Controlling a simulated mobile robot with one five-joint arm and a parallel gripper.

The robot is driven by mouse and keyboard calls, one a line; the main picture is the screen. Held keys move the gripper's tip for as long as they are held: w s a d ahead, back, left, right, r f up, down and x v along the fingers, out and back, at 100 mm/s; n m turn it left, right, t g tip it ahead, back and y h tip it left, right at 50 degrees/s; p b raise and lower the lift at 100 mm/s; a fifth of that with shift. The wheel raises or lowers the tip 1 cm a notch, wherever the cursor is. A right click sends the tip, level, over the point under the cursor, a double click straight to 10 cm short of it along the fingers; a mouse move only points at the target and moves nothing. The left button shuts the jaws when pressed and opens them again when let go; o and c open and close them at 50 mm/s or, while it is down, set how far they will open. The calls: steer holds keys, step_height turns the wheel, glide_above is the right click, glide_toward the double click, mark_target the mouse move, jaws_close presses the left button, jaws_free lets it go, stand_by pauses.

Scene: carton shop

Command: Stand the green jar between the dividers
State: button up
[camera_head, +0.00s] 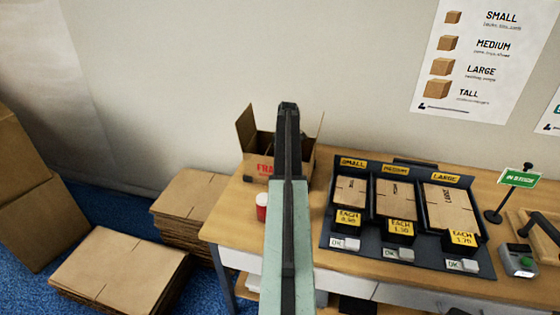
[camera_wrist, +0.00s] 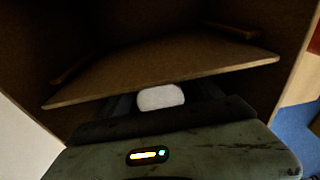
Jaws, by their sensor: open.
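An open cardboard carton (camera_head: 262,165) with red lettering stands at the back left of the table, partly hidden behind my arm. The wrist view looks down into a carton, where a brown cardboard divider (camera_wrist: 165,70) crosses the picture. A white rounded top (camera_wrist: 161,97), like a jar lid, shows just below the divider's edge. No green shows, so I cannot tell whether it is the green jar. My gripper (camera_wrist: 165,106) is open, its dark fingers on either side of the white top. In the head view my fingertips are hidden.
A red jar with a white lid (camera_head: 262,206) stands on the table (camera_head: 235,232) left of my arm. A dark display rack (camera_head: 400,245) of flat cartons stands to the right. A green sign (camera_head: 519,178) is farther right. Stacked flat cardboard (camera_head: 120,265) lies at left.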

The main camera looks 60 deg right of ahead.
steer(key=r+p, duration=0.3)
steer(key=r, duration=0.1)
steer(key=s+r+p, duration=0.1)
steer(key=r+p, duration=0.6)
steer(key=p, duration=0.1)
steer(key=shift+s+d+r, duration=0.2)
steer(key=shift+r, duration=0.2)
steer(key=shift+f, duration=0.1)
